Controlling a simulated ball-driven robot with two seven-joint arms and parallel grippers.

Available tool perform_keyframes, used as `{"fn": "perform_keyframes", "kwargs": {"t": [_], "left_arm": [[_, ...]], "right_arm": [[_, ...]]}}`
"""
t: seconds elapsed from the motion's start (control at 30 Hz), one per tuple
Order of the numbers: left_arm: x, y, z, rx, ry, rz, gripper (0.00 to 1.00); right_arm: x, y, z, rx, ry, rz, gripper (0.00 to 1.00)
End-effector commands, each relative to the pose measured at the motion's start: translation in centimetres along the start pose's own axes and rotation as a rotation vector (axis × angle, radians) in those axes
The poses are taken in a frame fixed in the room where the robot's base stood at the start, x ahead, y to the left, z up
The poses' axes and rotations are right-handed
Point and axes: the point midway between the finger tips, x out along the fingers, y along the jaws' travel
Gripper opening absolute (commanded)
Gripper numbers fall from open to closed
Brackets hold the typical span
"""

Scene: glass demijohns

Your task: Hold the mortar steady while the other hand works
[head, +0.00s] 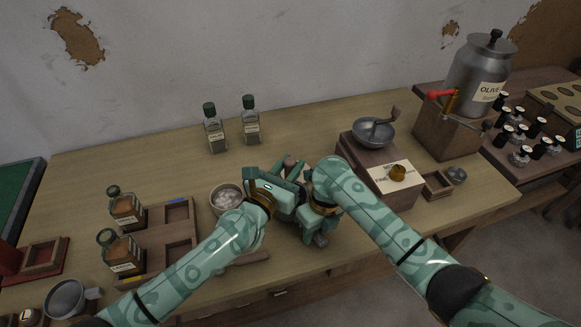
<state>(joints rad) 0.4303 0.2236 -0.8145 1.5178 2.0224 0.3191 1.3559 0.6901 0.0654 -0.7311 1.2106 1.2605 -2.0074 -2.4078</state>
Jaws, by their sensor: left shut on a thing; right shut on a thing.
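My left gripper (287,180) is near the middle of the table in the head view. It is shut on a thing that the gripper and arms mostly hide. A small brownish rounded piece (290,162) shows just above it; I cannot tell whether it belongs to a pestle or the mortar. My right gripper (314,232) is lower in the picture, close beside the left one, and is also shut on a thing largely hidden. I cannot make out the mortar clearly between the two grippers.
A bowl of pale lumps (228,199) stands close left of my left gripper. Two green-capped bottles (214,134) (251,126) stand behind. A wooden tray (155,243) and brown jars (122,254) are left. A grinder (372,134) and a metal canister (478,75) are right. The back middle is clear.

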Motion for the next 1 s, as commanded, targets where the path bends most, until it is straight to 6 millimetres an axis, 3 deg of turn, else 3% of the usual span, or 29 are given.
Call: {"fn": "perform_keyframes", "kwargs": {"t": [0.1,0.47,1.0], "left_arm": [[0.1,0.0,1.0,0.001,-0.005,-0.002,0.00],[0.1,0.0,1.6,0.000,-0.006,-0.002,0.00],[0.0,-0.1,8.5,0.000,-0.006,-0.003,0.00]], "right_arm": [[-0.1,0.0,0.0,0.000,-0.001,0.000,0.00],[-0.1,0.0,0.0,0.000,-0.001,0.000,0.00],[-0.1,0.0,0.0,0.001,-0.001,0.000,0.00]]}}
